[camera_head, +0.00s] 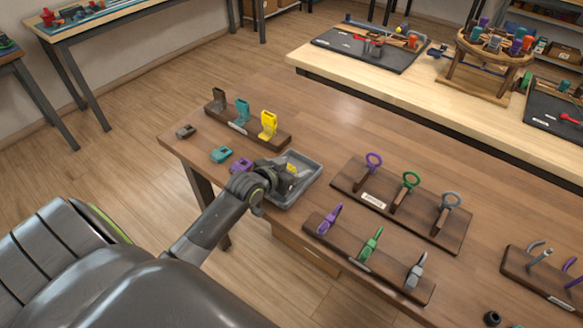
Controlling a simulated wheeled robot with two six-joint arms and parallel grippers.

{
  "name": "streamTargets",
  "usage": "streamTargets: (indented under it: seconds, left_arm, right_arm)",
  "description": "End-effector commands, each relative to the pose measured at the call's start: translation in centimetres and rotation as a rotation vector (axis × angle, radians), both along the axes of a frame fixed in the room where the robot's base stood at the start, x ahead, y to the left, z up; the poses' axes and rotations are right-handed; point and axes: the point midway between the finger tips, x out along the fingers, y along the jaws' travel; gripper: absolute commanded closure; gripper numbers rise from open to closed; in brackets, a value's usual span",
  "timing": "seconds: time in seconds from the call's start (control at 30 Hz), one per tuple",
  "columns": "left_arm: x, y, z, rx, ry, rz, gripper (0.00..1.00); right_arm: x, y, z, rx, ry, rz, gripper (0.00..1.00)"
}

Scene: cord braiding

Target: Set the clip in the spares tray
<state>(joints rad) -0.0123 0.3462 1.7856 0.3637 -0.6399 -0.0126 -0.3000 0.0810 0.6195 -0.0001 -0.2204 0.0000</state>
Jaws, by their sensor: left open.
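The spares tray (305,188) is a shallow grey tray on the brown table, near its left end. My left gripper (289,178) is over the tray and open. A small yellow clip (291,168) shows at the gripper's fingers, within the tray's outline. The gripper hides part of it, so I cannot tell whether it rests on the tray floor. A purple clip (241,165), a teal clip (221,154) and a dark grey clip (185,131) lie in a row on the table left of the tray. My right gripper is out of view.
A wooden rack (274,137) with grey, teal and yellow holders stands behind the tray. A rack of ringed tools (434,226) and a rack of purple, green and grey tools (391,272) stand to the right. Bare tabletop lies behind them.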

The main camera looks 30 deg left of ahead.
Motion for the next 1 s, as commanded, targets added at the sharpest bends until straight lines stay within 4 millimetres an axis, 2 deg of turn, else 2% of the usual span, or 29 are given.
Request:
streamTargets:
  seconds: [0.13,0.23,0.7,0.8,1.0]
  left_arm:
    - [-0.1,0.0,0.5,0.001,-0.001,0.000,0.38]
    - [-1.0,0.1,0.8,0.001,0.000,0.000,0.38]
    - [-8.6,0.7,4.5,0.002,0.001,-0.002,0.38]
    - [-9.7,0.8,5.0,0.003,0.001,0.000,0.38]
    - [-10.7,0.9,5.5,0.001,0.001,0.000,0.38]
  right_arm:
    - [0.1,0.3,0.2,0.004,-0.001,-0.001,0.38]
    - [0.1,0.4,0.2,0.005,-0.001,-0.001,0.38]
    - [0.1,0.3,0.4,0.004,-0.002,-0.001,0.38]
    - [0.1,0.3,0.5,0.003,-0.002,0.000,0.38]
    - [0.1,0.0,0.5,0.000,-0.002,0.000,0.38]
